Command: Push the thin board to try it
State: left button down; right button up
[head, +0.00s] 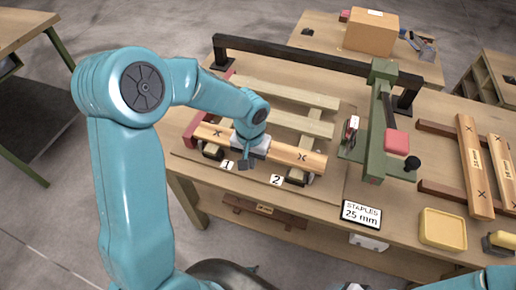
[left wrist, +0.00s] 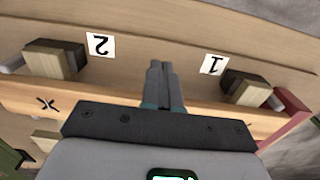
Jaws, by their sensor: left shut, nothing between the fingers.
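An orange-brown board (head: 285,153) with a dark X near each end lies across the front of the wooden frame on the workbench. The same board, with one X showing, crosses the left wrist view (left wrist: 85,105). My left gripper (head: 246,164) is shut and empty at the front of this board, around its middle. In the left wrist view its fingers (left wrist: 163,70) reach past the board's edge, between number cards 2 (left wrist: 100,45) and 1 (left wrist: 213,65). I cannot tell whether they touch the board. My arm hides part of the board. My right gripper is not in view.
Two marked boards (head: 474,170) lie farther right. A "STAPLES 25 mm" sign (head: 361,214) and yellow tray (head: 443,228) are at the front edge.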

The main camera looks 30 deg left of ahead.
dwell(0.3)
pick_arm(q)
jog(key=shift+w+a, duration=0.15)
jog(key=shift+w, duration=0.55)
dwell(0.5)
jog(key=shift+w+r, duration=0.1)
jog(key=shift+w, duration=0.15)
dwell(1.8)
jog(key=shift+s, duration=0.15)
dwell(0.4)
jog(key=shift+s+b, duration=0.45)
jog(key=shift+s+d, duration=0.25)
jog(key=shift+s, duration=0.45)
notch_tip(320, 180, up, 10)
jog(key=p, duration=0.6)
